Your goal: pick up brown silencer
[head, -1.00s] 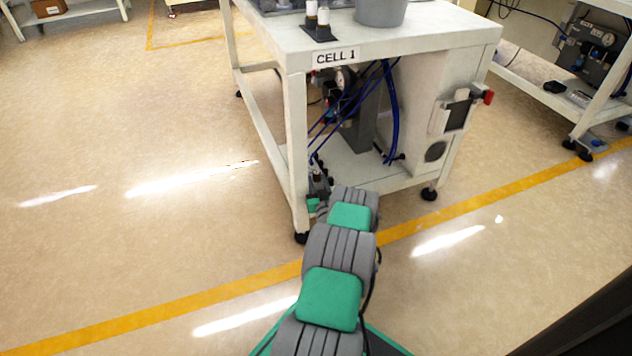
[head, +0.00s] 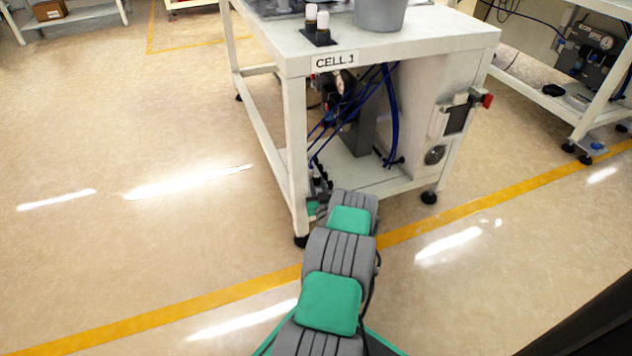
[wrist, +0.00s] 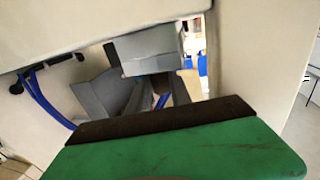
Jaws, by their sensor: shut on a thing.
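My gripper (head: 318,187) is low beside the front left leg of the CELL 1 table, at the edge of its lower shelf. It is small and partly hidden by my own arm in the head view. In the wrist view its green body and dark front strip (wrist: 180,145) fill the bottom of the picture. A grey block (wrist: 148,50) shows just beyond the gripper in the wrist view.
The CELL 1 table (head: 420,50) stands close, with its leg and lower shelf (head: 375,178) around my gripper. Blue hoses (head: 391,120) hang inside the frame. A grey bowl (head: 380,14) stands on top. Open floor (head: 130,240) lies to the left.

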